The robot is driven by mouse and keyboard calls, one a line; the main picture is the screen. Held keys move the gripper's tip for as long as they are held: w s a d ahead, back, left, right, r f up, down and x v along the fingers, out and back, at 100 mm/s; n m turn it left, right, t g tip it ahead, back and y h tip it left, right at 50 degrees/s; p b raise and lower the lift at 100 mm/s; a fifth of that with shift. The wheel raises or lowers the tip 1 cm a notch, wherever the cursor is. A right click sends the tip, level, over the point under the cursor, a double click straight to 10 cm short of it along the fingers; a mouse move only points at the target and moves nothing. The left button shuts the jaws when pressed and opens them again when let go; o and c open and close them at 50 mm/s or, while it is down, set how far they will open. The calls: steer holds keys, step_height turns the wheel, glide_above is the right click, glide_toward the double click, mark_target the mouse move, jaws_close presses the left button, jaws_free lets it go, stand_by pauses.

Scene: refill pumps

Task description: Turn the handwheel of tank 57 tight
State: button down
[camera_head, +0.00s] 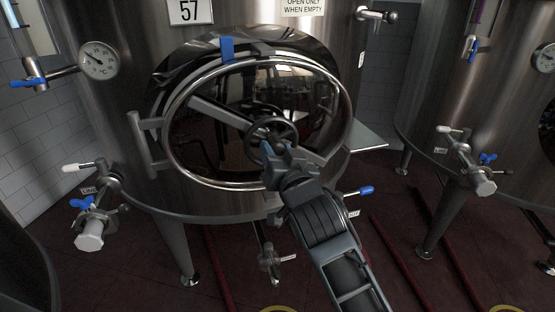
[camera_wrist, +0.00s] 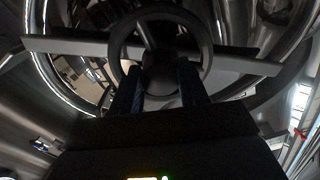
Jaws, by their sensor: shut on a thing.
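Tank 57 (camera_head: 300,205) is a steel tank with a 57 plate (camera_head: 190,11) at the top. Its oval manway door (camera_head: 205,150) sits within the frame, with a bar (camera_head: 217,111) running across it. The dark handwheel (camera_head: 271,124) is at the middle of the bar; in the wrist view the handwheel (camera_wrist: 119,42) shows as a ring with a hub and spokes. My gripper (camera_head: 283,152) is at the lower part of the handwheel. In the wrist view both fingers (camera_wrist: 162,92) reach to the wheel's lower rim, and my gripper is shut on it. The exact contact is dark.
A hinge bracket (camera_head: 147,143) is left of the door and a blue tab (camera_head: 227,49) above it. Valves with blue handles stand out at lower left (camera_head: 90,205) and lower right (camera_head: 360,192). A thermometer (camera_head: 99,60) is at upper left. A second tank (camera_head: 450,90) stands at right.

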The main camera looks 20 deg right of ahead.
steer(key=shift+a+f+m+b, duration=0.1)
steer(key=shift+f+m+b, duration=0.15)
steer(key=shift+m+b, duration=0.8)
steer(key=shift+a+f+m+b, duration=0.1)
steer(key=shift+f+m+b, duration=0.1)
steer(key=shift+m+b, duration=0.8)
steer(key=shift+m, duration=0.55)
steer(key=shift+a+r+m+b, duration=0.1)
steer(key=shift+m+b, duration=0.95)
steer(key=shift+m, duration=0.45)
steer(key=shift+a+r+m+b, duration=0.1)
steer(key=shift+r+m+b, duration=0.1)
steer(key=shift+m+b, duration=0.45)
stand_by(0.4)
steer(key=c, duration=0.9)
jaws_free()
steer(key=shift+w, duration=0.1)
steer(key=shift+o, duration=1.4)
steer(key=shift+r, duration=0.1)
steer(key=shift+d, duration=0.2)
steer(key=s, duration=0.8)
steer(key=shift+a, duration=0.45)
